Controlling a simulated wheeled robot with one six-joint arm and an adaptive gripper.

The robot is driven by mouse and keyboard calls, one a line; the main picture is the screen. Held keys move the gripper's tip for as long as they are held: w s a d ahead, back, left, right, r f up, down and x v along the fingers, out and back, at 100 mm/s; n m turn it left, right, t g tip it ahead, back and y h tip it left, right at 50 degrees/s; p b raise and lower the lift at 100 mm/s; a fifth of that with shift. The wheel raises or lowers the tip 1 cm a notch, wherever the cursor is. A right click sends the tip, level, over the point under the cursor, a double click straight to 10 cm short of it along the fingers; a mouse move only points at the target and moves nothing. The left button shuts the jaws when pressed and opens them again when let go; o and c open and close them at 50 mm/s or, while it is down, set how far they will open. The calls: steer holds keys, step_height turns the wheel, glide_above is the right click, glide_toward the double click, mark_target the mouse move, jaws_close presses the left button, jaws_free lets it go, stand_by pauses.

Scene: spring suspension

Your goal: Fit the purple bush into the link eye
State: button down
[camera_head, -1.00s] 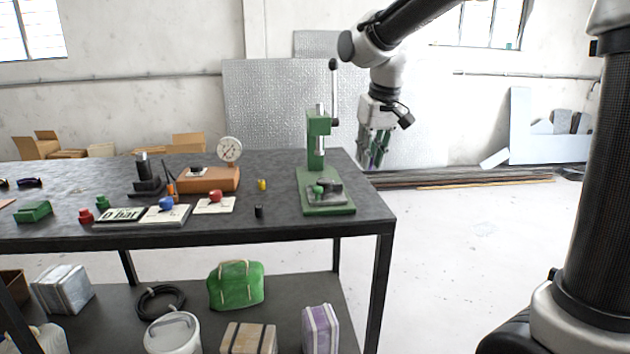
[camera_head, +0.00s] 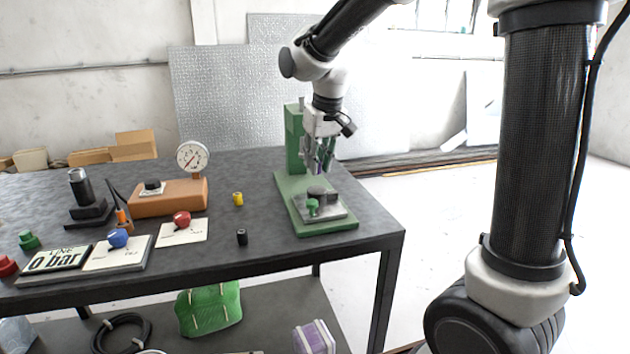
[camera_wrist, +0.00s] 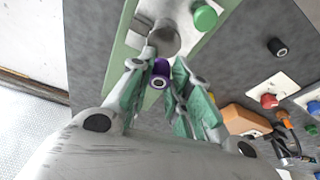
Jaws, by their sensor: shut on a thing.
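The purple bush (camera_wrist: 160,70) is between my fingertips in the wrist view. My gripper (camera_wrist: 158,84) is shut on it. In the head view my gripper (camera_head: 321,162) points down above the green press base, and only a sliver of purple shows between its fingers. A grey round part (camera_wrist: 163,38), perhaps the link eye, lies just beyond the bush in the wrist view. It sits on the grey fixture plate and also shows in the head view (camera_head: 316,192). The bush looks apart from it. Whether the eye's hole is open cannot be told.
The green press (camera_head: 292,140) stands by the gripper, with a green knob (camera_head: 312,207) on its fixture. A yellow bush (camera_head: 238,199) and a black bush (camera_head: 242,237) stand to the left. A dial gauge (camera_head: 192,158) stands farther left. The table's right edge is close.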

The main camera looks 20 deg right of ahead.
mark_target(319, 173)
steer(key=shift+s+f, duration=0.1)
steer(key=shift+f, duration=2.3)
steer(key=c, duration=1.3)
jaws_free()
steer(key=a+v, duration=0.1)
steer(key=v, duration=1)
steer(key=s+d+f+m, duration=0.1)
steer(key=s+d, duration=0.6)
steer(key=s, duration=0.4)
steer(key=s+d+f+m+t, duration=0.1)
steer(key=s+d+f, duration=0.1)
steer(key=s+d, duration=0.6)
steer(key=s, duration=0.4)
steer(key=shift+f+h, duration=0.25)
steer(key=shift+h, duration=0.05)
steer(key=shift+s+d, duration=0.1)
steer(key=shift+s, duration=0.05)
